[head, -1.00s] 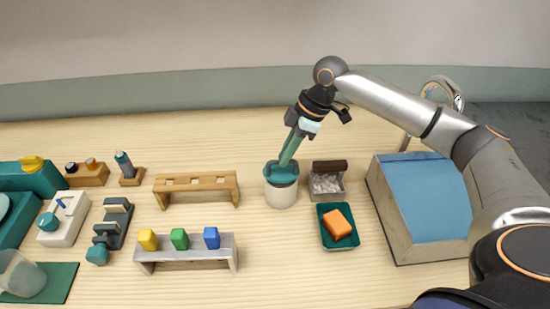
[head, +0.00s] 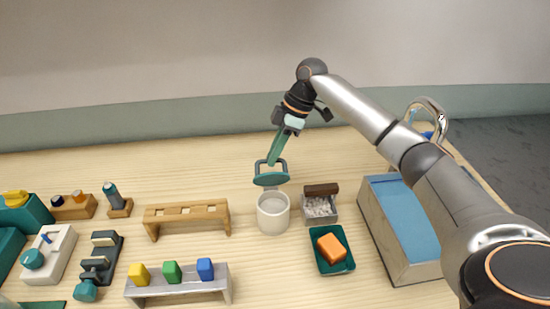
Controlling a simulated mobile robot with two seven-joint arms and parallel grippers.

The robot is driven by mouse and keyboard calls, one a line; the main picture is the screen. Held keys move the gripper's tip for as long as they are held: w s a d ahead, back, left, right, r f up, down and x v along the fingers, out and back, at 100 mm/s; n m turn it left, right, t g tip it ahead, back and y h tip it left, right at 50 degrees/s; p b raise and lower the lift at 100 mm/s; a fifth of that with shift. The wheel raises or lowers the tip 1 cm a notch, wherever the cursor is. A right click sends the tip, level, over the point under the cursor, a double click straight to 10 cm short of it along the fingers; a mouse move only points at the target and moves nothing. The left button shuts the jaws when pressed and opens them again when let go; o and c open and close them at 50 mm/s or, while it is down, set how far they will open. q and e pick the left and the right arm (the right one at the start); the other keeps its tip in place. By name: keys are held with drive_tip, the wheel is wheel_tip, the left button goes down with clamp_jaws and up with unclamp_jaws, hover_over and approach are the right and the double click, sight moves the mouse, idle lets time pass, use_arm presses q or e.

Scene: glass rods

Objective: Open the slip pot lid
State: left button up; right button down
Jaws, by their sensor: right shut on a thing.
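The slip pot (head: 273,217) is a white round pot standing on the table near the middle, with its top uncovered and a pale inside showing. Its teal lid (head: 270,180) is tilted up behind the pot's far rim, with a loop handle at its top. Whether the lid still touches the rim is hard to tell. My right gripper (head: 272,160) comes down from above with green fingers and is shut on the lid's handle. My left gripper is not in view.
A box of white pieces (head: 319,207) and a green tray (head: 348,264) with an orange sponge (head: 332,248) stand just right of the pot. A wooden rack (head: 187,212) and a grey rack with coloured blocks (head: 180,288) are left. A sink (head: 405,225) is at right.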

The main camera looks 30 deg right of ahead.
drive_tip(key=w+g+b, duration=0.1)
drive_tip(key=w+d+f+b, duration=0.1)
drive_tip(key=b, duration=0.1)
drive_tip(key=w+d+g+y+b, duration=0.1)
drive_tip(key=b, duration=0.1)
drive_tip(key=shift+w+f+m+g, duration=0.3)
drive_tip(key=shift+f+m, duration=0.05)
drive_tip(key=shift+m, duration=0.05)
idle(0.5)
drive_tip(key=shift+s+f, duration=0.1)
idle(0.3)
drive_tip(key=c, duration=0.9)
unclamp_jaws()
drive_tip(key=shift+o, duration=0.2)
